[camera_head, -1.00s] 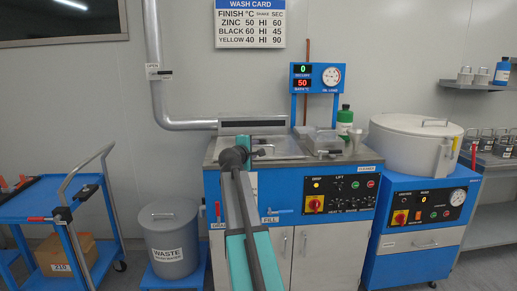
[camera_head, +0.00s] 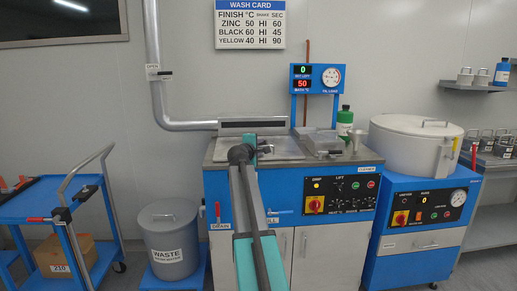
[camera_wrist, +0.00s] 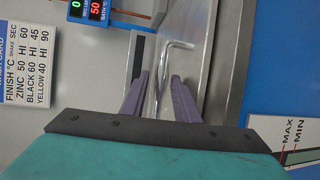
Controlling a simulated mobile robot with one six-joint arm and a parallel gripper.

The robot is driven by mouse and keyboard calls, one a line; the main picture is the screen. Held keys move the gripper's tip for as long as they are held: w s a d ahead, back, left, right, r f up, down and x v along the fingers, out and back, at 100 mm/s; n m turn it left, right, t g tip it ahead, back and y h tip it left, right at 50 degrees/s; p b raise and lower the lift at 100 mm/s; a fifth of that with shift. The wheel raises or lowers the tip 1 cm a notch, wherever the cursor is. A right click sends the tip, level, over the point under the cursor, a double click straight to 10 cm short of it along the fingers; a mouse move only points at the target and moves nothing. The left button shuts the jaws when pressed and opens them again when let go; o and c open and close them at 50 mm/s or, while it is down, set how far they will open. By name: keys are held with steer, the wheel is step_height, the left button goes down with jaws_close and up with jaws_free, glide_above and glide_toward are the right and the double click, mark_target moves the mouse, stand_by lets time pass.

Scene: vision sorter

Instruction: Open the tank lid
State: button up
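The tank lid (camera_head: 286,148) is a flat steel panel on top of the blue wash machine. It lies closed and level. In the head view my gripper (camera_head: 263,148) is over the left part of the lid, and my arm hides part of the lid and the machine front.
A slotted vent hood (camera_head: 253,125) stands behind the lid. A clear-topped box (camera_head: 326,144) and a green bottle (camera_head: 345,119) are to its right. A display post (camera_head: 316,78) rises behind. A round white drum (camera_head: 416,146) stands farther right, a waste bin (camera_head: 168,236) lower left.

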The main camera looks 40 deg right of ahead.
jaws_close()
steer(key=shift+a, duration=0.35)
steer(key=shift+d, duration=0.25)
steer(key=shift+w+r, duration=0.1)
steer(key=shift+r, duration=0.05)
